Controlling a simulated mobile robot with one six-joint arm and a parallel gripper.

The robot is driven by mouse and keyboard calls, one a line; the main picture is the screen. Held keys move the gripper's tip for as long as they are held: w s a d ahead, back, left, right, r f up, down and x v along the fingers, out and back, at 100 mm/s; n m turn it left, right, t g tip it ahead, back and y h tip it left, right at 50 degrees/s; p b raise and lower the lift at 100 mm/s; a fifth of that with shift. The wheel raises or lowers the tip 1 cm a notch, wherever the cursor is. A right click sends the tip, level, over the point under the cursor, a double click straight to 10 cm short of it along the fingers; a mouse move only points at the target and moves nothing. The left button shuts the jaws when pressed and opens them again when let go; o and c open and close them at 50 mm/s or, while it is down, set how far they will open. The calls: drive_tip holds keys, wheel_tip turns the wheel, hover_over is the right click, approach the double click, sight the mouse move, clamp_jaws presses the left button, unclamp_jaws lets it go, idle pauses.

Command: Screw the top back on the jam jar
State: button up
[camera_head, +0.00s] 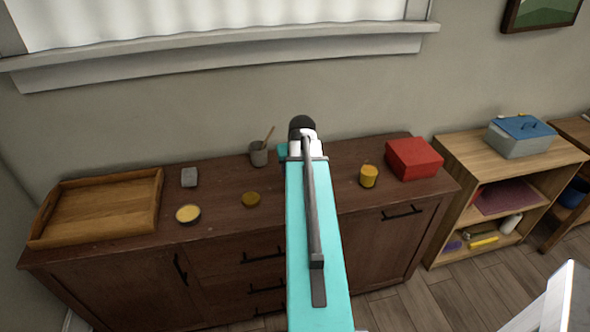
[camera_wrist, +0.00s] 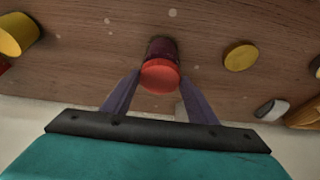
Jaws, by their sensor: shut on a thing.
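In the wrist view my gripper (camera_wrist: 160,78) is shut on the red lid (camera_wrist: 160,77), with one finger on each side of it. The dark purple-red jam jar (camera_wrist: 162,48) is directly beyond the lid, in line with it, on the wooden cabinet top. The lid overlaps the jar's near end, and I cannot tell whether it is seated on the rim or just above it. In the head view my teal arm hides the jar, the lid and my fingertips.
A windowsill (camera_head: 220,57) overhangs behind.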

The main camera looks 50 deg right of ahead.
drive_tip(key=shift+f+m+g, duration=0.1)
drive_tip(key=shift+m+g, duration=0.2)
drive_tip(key=shift+m, duration=0.6)
drive_tip(key=shift+s, duration=0.1)
drive_tip(key=o, duration=1.5)
drive_tip(key=shift+c, duration=0.2)
drive_tip(key=shift+r, duration=0.2)
drive_tip(key=shift+r+p, duration=1.2)
drive_tip(key=shift+r, duration=0.2)
drive_tip(key=shift+h, duration=0.3)
